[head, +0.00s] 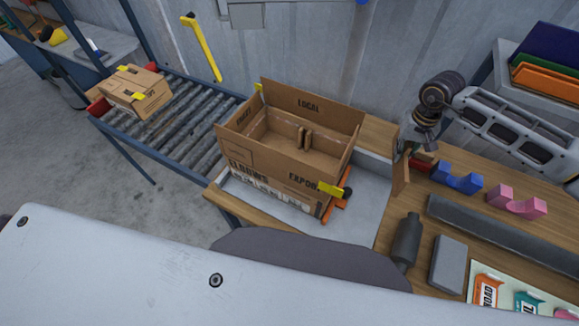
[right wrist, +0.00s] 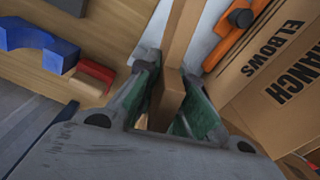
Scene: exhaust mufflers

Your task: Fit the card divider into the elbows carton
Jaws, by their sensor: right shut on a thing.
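The elbows carton (head: 262,182) stands open on the bench with its flaps up; its printed side also shows in the right wrist view (right wrist: 265,75). Inside it, small upright brown card pieces (head: 305,138) show near the middle. My right gripper (head: 409,148) is to the right of the carton, apart from it. It is shut on the brown card divider (head: 399,174), which hangs upright below the fingers. In the right wrist view the divider (right wrist: 179,45) runs between the two green-padded fingers. My left gripper is not in view.
A roller conveyor (head: 190,120) at the left carries a closed carton (head: 135,92). On the bench at the right are a blue cradle (head: 456,178), a pink cradle (head: 516,202), a dark muffler (head: 406,240) and a grey block (head: 448,263). An orange tool (head: 338,205) lies beside the carton.

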